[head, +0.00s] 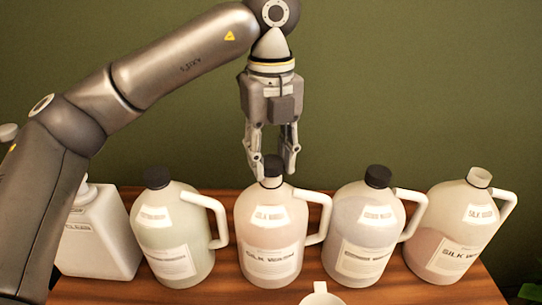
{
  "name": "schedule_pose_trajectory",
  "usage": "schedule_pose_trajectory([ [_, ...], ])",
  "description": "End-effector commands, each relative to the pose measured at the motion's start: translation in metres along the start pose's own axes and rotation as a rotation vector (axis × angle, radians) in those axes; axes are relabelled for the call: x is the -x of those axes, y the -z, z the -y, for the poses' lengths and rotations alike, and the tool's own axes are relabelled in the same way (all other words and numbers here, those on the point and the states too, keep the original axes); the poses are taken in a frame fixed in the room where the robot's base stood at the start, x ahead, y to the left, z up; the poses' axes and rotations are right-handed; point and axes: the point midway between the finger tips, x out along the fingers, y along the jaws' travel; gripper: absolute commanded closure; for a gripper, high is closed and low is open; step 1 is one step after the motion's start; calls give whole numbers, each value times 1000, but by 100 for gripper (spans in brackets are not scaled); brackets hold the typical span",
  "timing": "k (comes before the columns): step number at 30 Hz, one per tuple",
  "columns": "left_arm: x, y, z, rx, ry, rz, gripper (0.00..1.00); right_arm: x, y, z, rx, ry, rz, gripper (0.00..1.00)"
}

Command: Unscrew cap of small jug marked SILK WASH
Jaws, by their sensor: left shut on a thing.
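A pale translucent jug (258,218) with a white side handle and a label reading SILK WASH stands upright in the middle of the wooden table. My left gripper (273,169) points straight down over it, its fingers on either side of the jug's black cap (272,172) and shut on it. The cap sits at the jug's neck; I cannot tell whether it has turned. Another jug marked SILK WASH (440,208) stands at the far right, with pinkish liquid and no black cap like the others on its pale top. My right gripper is not in view.
Two more black-capped jugs stand on either side of the held one, one at left (160,213) and one at right (352,212). A white square container (98,235) is partly behind my left arm. A white cup (320,298) is at the front of the table (405,292).

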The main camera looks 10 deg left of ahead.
Motion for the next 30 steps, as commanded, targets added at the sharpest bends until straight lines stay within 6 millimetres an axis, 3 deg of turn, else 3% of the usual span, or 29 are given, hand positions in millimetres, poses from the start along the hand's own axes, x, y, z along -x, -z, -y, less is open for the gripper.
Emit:
schedule_pose_trajectory([
  [8,8,0,0,-1,0,0,93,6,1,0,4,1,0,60],
  [21,42,0,0,-1,0,-1,93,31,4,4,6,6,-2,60],
  [30,42,0,0,-1,0,-1,93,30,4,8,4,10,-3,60],
])
